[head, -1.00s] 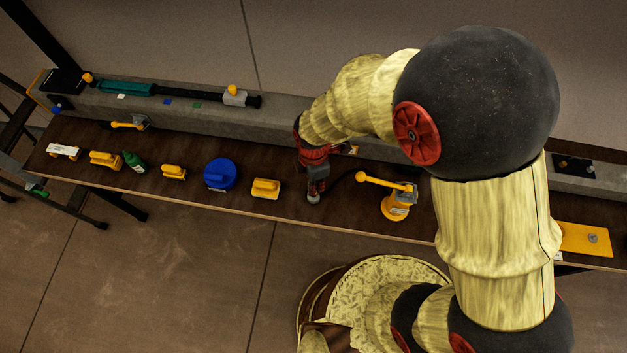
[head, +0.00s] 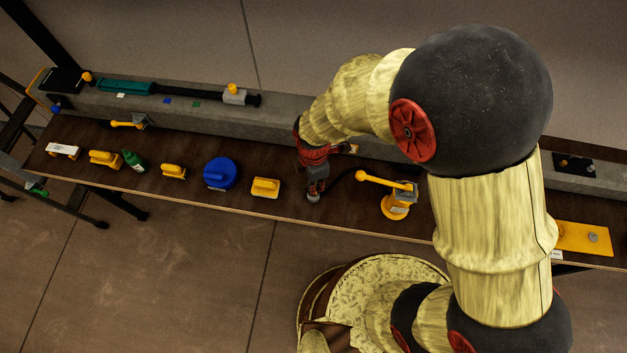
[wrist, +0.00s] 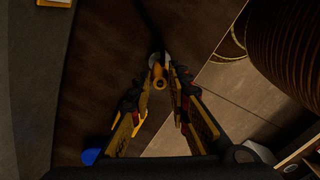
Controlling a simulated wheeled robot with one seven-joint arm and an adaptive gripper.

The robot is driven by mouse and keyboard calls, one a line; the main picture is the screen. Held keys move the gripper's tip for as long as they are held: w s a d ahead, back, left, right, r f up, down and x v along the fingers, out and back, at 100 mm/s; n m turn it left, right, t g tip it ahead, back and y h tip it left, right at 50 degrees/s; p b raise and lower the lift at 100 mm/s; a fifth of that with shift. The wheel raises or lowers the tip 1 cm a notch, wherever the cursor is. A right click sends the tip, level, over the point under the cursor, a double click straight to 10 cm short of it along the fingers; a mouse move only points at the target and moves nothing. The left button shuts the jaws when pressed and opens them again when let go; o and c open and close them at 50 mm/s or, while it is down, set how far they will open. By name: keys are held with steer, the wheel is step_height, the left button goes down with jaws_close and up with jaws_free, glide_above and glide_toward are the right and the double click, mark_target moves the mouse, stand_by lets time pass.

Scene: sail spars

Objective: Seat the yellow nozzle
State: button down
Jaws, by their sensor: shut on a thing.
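My gripper (wrist: 160,82) is shut on the yellow nozzle (wrist: 158,78), a short yellow-orange round piece with a dark opening, in the wrist view. A grey part shows just beyond it, and a dark line like a hose runs up from there. In the head view my gripper (head: 314,192) is low over the dark brown bench, left of a yellow stand (head: 395,208) with a grey top and a yellow lever. The nozzle is too small and hidden to make out in the head view. Whether it touches a seat or the bench, I cannot tell.
On the bench (head: 240,208) left of my gripper are a yellow block (head: 265,187), a blue disc (head: 220,173), a green bottle (head: 134,161) and other yellow pieces. A grey beam (head: 190,116) runs behind. A yellow plate (head: 583,238) lies at the right.

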steer(key=shift+f+b, duration=0.6)
steer(key=shift+f, duration=0.55)
steer(key=c, duration=1.6)
jaws_free()
steer(key=shift+r, duration=0.15)
step_height(320, 180, up, 12)
steer(key=shift+f, duration=0.15)
